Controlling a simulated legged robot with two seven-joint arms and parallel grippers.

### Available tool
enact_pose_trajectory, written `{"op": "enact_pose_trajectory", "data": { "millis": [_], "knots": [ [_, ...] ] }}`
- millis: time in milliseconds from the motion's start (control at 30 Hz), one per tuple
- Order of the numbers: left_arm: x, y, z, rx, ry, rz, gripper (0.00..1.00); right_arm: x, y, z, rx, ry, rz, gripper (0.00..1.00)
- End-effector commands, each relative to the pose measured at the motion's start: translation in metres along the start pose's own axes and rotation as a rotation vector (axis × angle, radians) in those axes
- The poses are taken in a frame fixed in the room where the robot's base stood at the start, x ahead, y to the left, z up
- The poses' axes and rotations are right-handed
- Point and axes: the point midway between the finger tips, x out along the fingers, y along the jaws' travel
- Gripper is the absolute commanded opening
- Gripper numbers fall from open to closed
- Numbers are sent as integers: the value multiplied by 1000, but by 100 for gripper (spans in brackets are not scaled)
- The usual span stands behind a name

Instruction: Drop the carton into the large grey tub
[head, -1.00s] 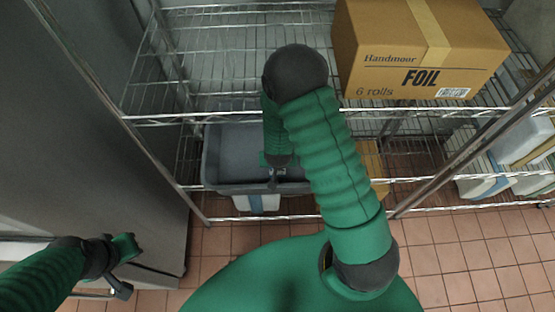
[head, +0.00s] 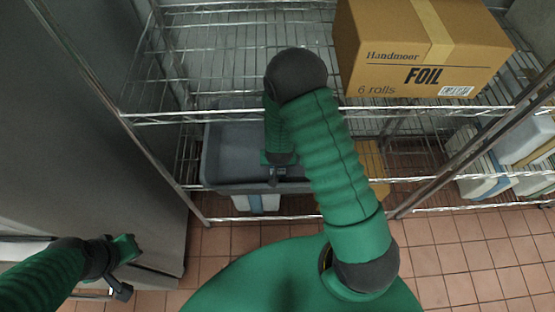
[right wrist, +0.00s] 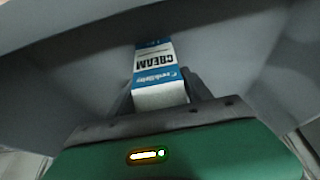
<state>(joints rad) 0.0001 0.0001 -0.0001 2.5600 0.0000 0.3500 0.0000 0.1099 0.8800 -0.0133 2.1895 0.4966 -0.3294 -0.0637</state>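The large grey tub (head: 232,160) sits on the lower wire shelf, left of centre in the head view. My right arm reaches down into it, with the right gripper (head: 277,172) at the tub's front side. In the right wrist view the blue and white cream carton (right wrist: 154,72) sits between the two dark fingers of the right gripper (right wrist: 161,85), which appear to be against its sides. Grey tub walls (right wrist: 240,65) surround it. The carton is hidden in the head view. My left gripper (head: 124,268) is at the lower left, away from the tub; its opening is unclear.
A large cardboard foil box (head: 425,55) stands on the upper wire shelf (head: 225,60). The shelf's front rail (head: 160,118) and post cross near my right arm. White and blue containers (head: 500,165) stand at the right. The tiled floor (head: 470,255) in front is clear.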

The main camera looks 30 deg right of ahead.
Motion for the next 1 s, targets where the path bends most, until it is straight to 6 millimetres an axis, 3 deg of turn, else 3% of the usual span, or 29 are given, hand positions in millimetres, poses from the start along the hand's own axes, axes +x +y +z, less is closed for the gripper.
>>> {"op": "enact_pose_trajectory", "data": {
  "millis": [100,467,567,833,1000],
  "knots": [
    [0,0,0,0,0,0,0,0,0,0,0,0,0,74],
    [-6,0,-2,0,0,0,0,-8,0,-4,-1,1,0,74],
    [-13,0,-3,0,0,0,0,-23,-1,-8,-1,3,-1,74],
    [-32,0,-8,0,0,0,0,-98,-1,-8,-3,3,-2,74],
    [-41,0,-10,0,0,0,0,-126,0,-6,-2,1,0,74]
  ]
}}
